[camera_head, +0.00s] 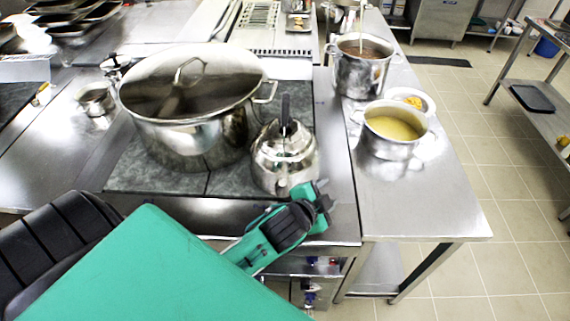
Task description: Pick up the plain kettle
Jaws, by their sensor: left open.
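The plain kettle (284,160) is shiny steel with a black handle on top. It stands upright on the front right of the dark stove top, just right of a large lidded stockpot. My left gripper (324,199), on a green and black arm, is open in front of the kettle and a little to its right. Its jaws look empty, and I cannot tell whether they touch the kettle. My right gripper is not in view.
The large stockpot (195,135) with a lid is close on the kettle's left. A pot of yellow soup (390,146) and a taller pot (361,74) stand on the steel side table (435,205). The table's front is clear. A small steel pot (96,101) is at the left.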

